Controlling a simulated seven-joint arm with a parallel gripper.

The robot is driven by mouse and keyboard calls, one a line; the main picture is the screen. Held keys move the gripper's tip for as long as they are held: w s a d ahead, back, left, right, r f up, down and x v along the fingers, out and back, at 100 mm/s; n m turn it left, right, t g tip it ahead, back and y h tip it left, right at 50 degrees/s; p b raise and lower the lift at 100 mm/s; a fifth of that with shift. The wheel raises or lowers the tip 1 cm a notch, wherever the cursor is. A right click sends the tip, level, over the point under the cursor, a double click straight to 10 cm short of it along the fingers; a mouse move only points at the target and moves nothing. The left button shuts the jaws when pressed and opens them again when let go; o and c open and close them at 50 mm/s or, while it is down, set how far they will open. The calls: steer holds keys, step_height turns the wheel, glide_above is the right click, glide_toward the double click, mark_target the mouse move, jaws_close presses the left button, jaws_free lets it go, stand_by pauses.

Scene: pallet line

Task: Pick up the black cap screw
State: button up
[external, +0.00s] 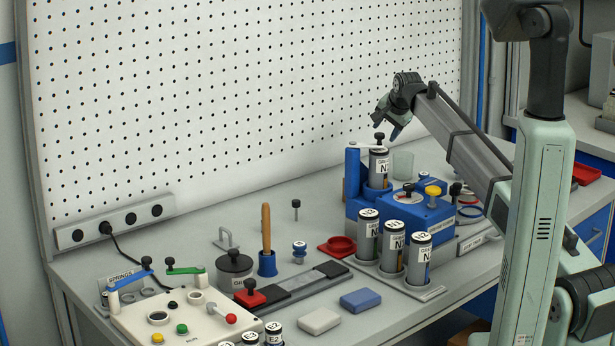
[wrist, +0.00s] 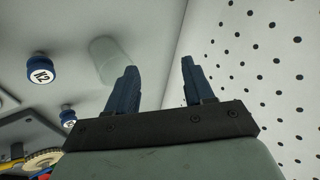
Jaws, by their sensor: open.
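The black cap screw (external: 296,207) appears to be the small dark screw standing upright, head up, on the grey bench in the external view, left of the blue machine. I do not make it out in the wrist view. My gripper (external: 387,130) is in the air above the blue machine, up and to the right of the screw and well apart from it. In the wrist view my gripper's two dark blue fingers (wrist: 160,68) are apart with nothing between them.
The blue machine (external: 420,215) holds a tall canister (external: 379,165) just below my gripper. Several canisters stand in a tray (external: 428,292) in front. A wooden-handled tool (external: 266,228) and a blue-based knob (external: 299,250) stand near the screw. The pegboard (external: 250,90) rises behind.

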steer(key=s+a+n+g+h, duration=0.1)
steer(key=s+a+g, duration=0.2)
steer(key=s+a, duration=1.35)
steer(key=n+h, duration=0.1)
steer(key=h, duration=0.2)
glide_toward(296, 200)
steer(key=shift+g, duration=0.4)
steer(key=x, duration=0.4)
steer(key=w+x, duration=0.1)
steer(key=x, duration=0.2)
steer(key=shift+d+r, duration=0.1)
steer(key=shift+r, duration=0.05)
steer(key=shift+x, duration=2.5)
steer(key=shift+s, duration=0.2)
jaws_close()
